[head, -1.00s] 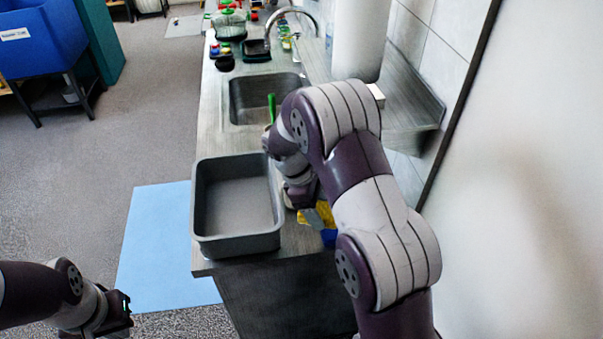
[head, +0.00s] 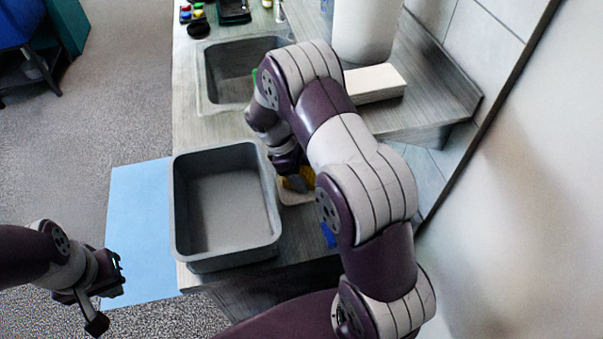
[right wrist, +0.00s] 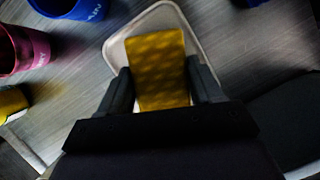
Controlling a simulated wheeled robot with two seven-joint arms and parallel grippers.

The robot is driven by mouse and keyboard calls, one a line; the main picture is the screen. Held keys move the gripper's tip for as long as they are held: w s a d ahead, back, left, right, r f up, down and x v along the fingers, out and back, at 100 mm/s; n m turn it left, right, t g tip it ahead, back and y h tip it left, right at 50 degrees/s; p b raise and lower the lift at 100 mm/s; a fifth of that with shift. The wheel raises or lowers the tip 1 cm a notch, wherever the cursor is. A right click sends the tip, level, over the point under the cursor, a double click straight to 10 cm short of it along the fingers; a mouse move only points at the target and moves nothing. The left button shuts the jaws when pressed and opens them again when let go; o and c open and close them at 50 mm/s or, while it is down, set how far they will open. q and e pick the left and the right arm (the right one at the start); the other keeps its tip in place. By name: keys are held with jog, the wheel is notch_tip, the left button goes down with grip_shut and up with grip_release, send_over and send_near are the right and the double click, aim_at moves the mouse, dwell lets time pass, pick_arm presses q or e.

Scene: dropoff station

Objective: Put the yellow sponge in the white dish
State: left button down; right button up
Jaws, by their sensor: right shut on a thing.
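The yellow sponge (right wrist: 158,70) is between the two fingers of my right gripper (right wrist: 160,84), which is shut on it. The white dish (right wrist: 111,47) lies behind the sponge in the right wrist view, and its rim shows around it. The sponge is over the dish; I cannot tell whether it touches the bottom. In the head view the sponge (head: 300,180) and the dish (head: 296,198) show partly behind my right arm, just right of the grey tub. My left gripper (head: 114,276) hangs at the left over the floor, away from the counter; its jaw opening is unclear.
A grey tub (head: 225,250) stands at the counter's front left. Blue (right wrist: 75,8) and pink (right wrist: 25,48) cups and a yellow thing (right wrist: 10,103) stand beside the dish. A sink (head: 230,75), a white stack (head: 374,82) and a white cylinder (head: 366,30) are behind. A wall bounds the right.

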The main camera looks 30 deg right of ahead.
aim_at(302, 173)
jog(key=shift+w+f, duration=0.15)
jog(key=shift+f, duration=0.3)
jog(key=shift+s+r, duration=0.15)
jog(key=shift+s, duration=0.2)
jog(key=o, duration=0.7)
jog(key=shift+c, duration=0.2)
jog(key=shift+o, duration=0.4)
jog(key=shift+w+f, duration=0.2)
jog(key=shift+f, duration=0.05)
jog(key=shift+a+r, duration=0.1)
jog(key=shift+r, duration=0.35)
jog(key=p+v, duration=0.1)
jog(key=v, duration=0.5)
jog(key=p+v, duration=0.5)
jog(key=p, duration=0.1)
jog(key=shift+r, duration=0.35)
jog(key=shift+f, duration=0.1)
